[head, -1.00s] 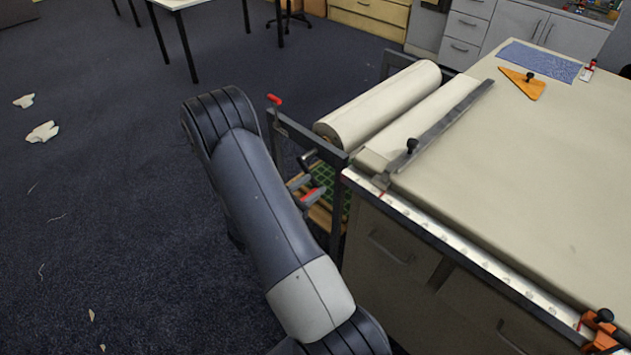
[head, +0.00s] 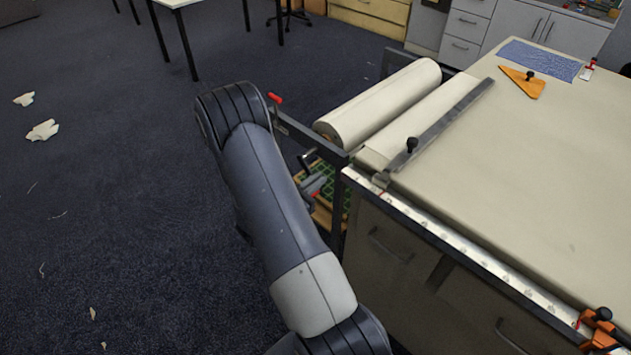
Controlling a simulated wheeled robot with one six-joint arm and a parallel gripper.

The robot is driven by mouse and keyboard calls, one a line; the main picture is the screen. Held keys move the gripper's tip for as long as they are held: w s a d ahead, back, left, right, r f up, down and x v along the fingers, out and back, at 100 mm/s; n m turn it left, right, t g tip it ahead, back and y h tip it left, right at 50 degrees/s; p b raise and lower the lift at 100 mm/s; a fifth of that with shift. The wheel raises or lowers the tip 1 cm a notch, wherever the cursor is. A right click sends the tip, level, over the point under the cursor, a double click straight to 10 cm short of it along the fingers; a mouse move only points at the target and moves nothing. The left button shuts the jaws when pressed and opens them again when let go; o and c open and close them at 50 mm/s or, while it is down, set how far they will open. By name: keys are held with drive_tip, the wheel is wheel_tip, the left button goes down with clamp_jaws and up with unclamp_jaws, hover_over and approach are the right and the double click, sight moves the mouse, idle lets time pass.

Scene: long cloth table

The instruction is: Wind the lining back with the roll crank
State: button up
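The cream lining roll (head: 385,104) lies in a dark frame at the table's left end. A flap of lining (head: 420,118) passes from the roll side onto the table, beside a long grey bar (head: 440,125) with a black knob. A dark crank arm (head: 307,160) shows at the roll's near end, below the frame rail. A small red part (head: 315,194), possibly the crank's grip, shows lower down. Grey pieces that look like my gripper (head: 313,183) are next to it, largely hidden behind my arm. I cannot tell whether they touch or hold it.
A red-tipped lever (head: 274,98) stands on the frame's left corner. A metal rule (head: 450,238) runs along the near table edge to an orange clamp (head: 600,328). An orange triangle (head: 523,82) and blue cloth (head: 540,60) lie at the back. The floor at left is open, with scraps.

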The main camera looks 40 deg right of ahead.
clamp_jaws()
idle(0.7)
drive_tip(key=o, duration=0.8)
unclamp_jaws()
drive_tip(key=a, duration=0.3)
drive_tip(key=a+b, duration=0.1)
drive_tip(key=a, duration=0.6)
drive_tip(key=shift+s+a, duration=0.4)
